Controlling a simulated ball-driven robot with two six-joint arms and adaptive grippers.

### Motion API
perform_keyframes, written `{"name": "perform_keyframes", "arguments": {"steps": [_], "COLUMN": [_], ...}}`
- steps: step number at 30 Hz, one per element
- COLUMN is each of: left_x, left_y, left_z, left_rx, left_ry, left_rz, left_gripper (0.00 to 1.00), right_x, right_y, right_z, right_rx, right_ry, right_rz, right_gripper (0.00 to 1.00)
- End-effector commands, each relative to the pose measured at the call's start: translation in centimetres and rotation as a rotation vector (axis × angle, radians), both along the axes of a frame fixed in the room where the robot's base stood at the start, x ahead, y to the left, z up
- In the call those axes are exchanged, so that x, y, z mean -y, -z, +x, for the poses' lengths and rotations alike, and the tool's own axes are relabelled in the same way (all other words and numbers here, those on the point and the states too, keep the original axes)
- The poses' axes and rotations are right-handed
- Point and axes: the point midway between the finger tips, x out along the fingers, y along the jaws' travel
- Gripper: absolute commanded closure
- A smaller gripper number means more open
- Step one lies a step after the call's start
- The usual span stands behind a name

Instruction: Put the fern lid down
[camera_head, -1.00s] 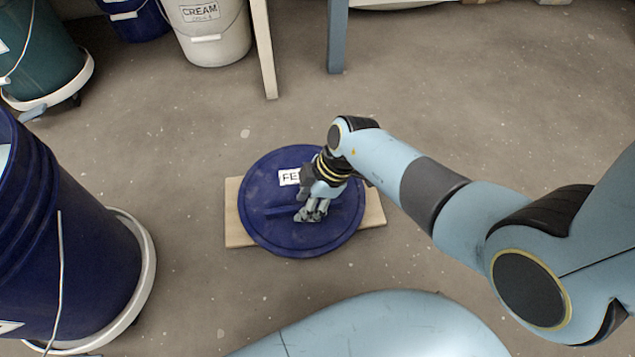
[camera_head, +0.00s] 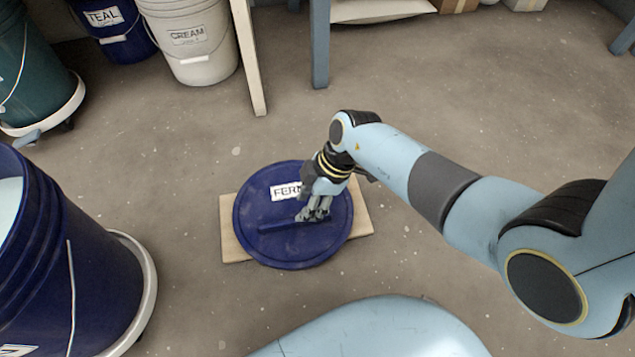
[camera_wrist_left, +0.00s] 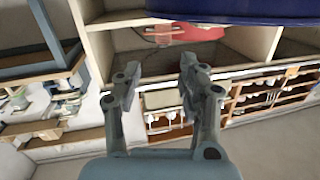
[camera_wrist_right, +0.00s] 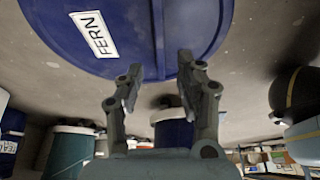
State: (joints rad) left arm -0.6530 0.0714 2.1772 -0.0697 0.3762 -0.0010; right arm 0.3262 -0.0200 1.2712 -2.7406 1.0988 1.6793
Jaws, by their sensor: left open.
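The fern lid (camera_head: 265,243) is a round dark blue lid with a raised bar handle and a white FERN label. It lies on a pale wooden board (camera_head: 233,245) on the floor. My right gripper (camera_head: 314,214) is above the lid, near the right end of the handle. In the right wrist view the fingers of my right gripper (camera_wrist_right: 160,82) are spread, with the handle bar (camera_wrist_right: 159,35) of the lid beyond the gap and apart from the tips. My left gripper (camera_wrist_left: 156,80) is open and empty in its wrist view; it is outside the head view.
A large dark blue bucket (camera_head: 70,265) on a white dolly (camera_head: 148,285) stands at the left. Teal (camera_head: 115,42) and cream (camera_head: 190,50) labelled buckets stand at the back, beside table legs (camera_head: 319,45). The floor around the board is clear.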

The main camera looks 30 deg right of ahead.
Motion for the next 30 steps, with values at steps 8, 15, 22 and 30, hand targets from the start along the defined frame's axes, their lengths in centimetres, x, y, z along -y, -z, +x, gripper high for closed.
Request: {"name": "perform_keyframes", "arguments": {"steps": [8,15,22,30], "left_x": [-0.6,-1.1,-1.4,-1.4], "left_y": [5.9,8.7,8.6,8.7], "left_z": [-4.5,-7.2,-6.6,-6.6], "left_rx": [-0.273,-0.471,-0.602,-0.652], "left_ry": [-0.03,-0.051,-0.065,-0.068], "left_rz": [0.0,0.002,0.008,0.009], "left_gripper": [0.59,0.59,0.59,0.59], "right_x": [0.6,1.2,1.8,2.0], "right_y": [-1.6,-3.2,-4.7,-4.9], "right_z": [-0.1,-0.2,-0.4,-0.6], "right_rx": [0.002,0.004,0.002,-0.001], "right_ry": [0.0,0.001,0.0,0.0], "right_rz": [-0.001,-0.001,-0.001,-0.001], "right_gripper": [0.64,0.64,0.64,0.64]}}
